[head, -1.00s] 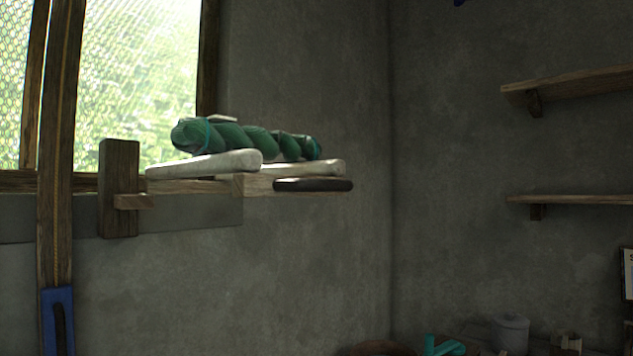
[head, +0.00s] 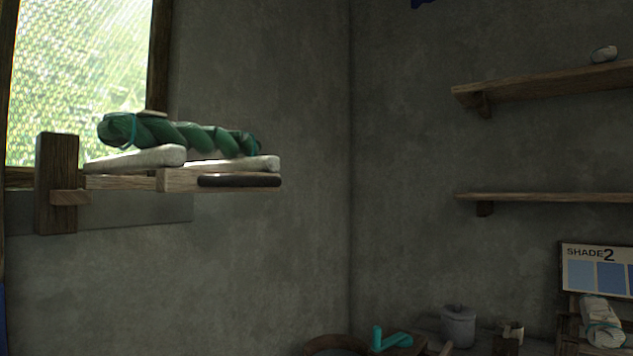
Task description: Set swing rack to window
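The swing rack (head: 120,182) is a wooden arm fixed to an upright wooden post (head: 56,185) beside the window (head: 80,70). It sticks out to the right in front of the grey wall. Its outer end carries a dark grip (head: 240,180). Pale padded bars (head: 135,159) lie on top, and a twisted green yarn hank (head: 185,135) with teal ties rests across them. Neither of my grippers is in view.
Two wooden shelves, an upper one (head: 545,85) and a lower one (head: 545,198), are on the right wall. Below stand a lidded grey jar (head: 458,326), a teal object (head: 390,340), a "SHADE 2" board (head: 597,268) and a pale wrapped bundle (head: 602,322). The space between rack and shelves is clear.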

